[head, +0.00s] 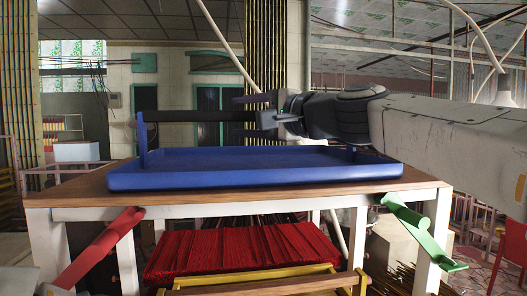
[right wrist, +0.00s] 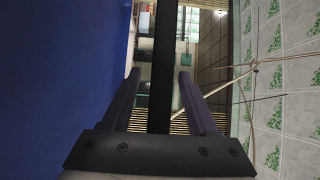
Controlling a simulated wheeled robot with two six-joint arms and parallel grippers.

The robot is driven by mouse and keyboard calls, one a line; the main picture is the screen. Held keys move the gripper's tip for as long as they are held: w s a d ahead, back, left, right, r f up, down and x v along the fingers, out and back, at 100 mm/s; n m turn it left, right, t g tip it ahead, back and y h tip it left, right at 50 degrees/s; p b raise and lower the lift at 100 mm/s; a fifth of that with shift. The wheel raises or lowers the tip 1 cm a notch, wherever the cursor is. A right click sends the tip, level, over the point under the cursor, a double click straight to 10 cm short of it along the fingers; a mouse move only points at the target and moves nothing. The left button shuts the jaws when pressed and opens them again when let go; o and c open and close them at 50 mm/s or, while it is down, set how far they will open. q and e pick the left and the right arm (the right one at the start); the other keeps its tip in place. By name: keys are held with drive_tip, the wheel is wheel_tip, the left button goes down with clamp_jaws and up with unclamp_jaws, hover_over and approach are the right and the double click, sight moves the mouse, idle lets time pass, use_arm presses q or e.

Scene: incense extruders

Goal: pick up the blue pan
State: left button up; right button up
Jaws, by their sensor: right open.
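The blue pan (head: 255,174) is a wide shallow tray lying flat on a wooden-topped table. A dark bar handle (head: 200,116) runs above it, held by a blue upright at the left. My right gripper (head: 254,110) comes in from the right at the bar, above the pan. In the right wrist view its open jaws (right wrist: 158,75) have the dark bar (right wrist: 166,60) running between them, with gaps on both sides. The blue pan surface (right wrist: 60,70) fills the left of that view. The bar's right part is hidden behind my right arm. My left gripper is not seen.
The table (head: 75,190) has white legs and a narrow bare wooden edge around the pan. A red bracket (head: 100,248) and a green bracket (head: 424,232) stick out at its front. Red incense sticks (head: 235,248) lie below. The pan's inside looks empty.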

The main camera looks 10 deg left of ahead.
clamp_jaws()
idle(1.4)
